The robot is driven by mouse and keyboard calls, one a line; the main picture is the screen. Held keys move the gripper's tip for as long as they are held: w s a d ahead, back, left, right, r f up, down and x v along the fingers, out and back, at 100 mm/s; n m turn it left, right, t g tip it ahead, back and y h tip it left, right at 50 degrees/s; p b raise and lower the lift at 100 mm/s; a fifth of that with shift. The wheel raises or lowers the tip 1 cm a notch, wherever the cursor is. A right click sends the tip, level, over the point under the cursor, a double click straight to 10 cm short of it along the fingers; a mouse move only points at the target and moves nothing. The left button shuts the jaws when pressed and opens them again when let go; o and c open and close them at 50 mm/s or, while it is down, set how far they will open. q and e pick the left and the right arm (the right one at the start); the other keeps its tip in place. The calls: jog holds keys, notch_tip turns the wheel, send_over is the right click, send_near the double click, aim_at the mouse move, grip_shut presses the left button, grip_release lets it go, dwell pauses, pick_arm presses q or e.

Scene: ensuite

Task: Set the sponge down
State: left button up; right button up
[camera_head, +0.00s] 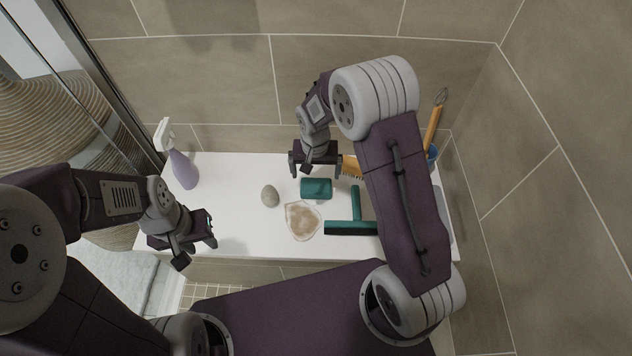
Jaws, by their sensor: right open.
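The sponge, seemingly the small teal block (316,188), lies on the white ledge (245,222) near its middle. My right gripper (316,168) is open, pointing down just behind the block in the picture. Its fingers are spread and seem apart from the block; I cannot tell its height above the ledge. My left gripper (184,247) is over the left front part of the ledge. Its fingers look spread, with nothing clearly held between them.
A brown-stained patch (303,221), a grey stone-like object (270,195) and a teal squeegee (351,227) lie around the block. A lilac spray bottle (183,170) stands at the left. An orange brush (350,165) is partly hidden behind my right arm. An orange-handled tool (434,128) stands in a blue cup (431,156).

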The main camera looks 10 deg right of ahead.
aim_at(316, 185)
jog(key=f+b, duration=0.1)
jog(key=f, duration=0.2)
jog(key=f+b, duration=0.2)
jog(key=f, duration=0.1)
jog(key=w+f+b, duration=0.1)
jog(key=f+b, duration=0.1)
jog(key=f, duration=0.1)
jog(key=shift+d+f, duration=0.2)
jog(key=shift+r, duration=0.1)
jog(key=shift+c, duration=0.9)
jog(key=c, duration=1)
jog(key=shift+r, duration=0.55)
jog(key=r+p, duration=0.2)
jog(key=r, duration=0.2)
jog(key=shift+s+d+p, duration=0.25)
jog(key=shift+s+p, duration=0.05)
jog(key=shift+p, duration=0.1)
jog(key=s+d+r+p, duration=0.3)
jog(key=s+d+r, duration=0.3)
jog(key=s+d, duration=0.1)
jog(key=shift+s+p, duration=0.35)
jog(key=shift+s, duration=0.35)
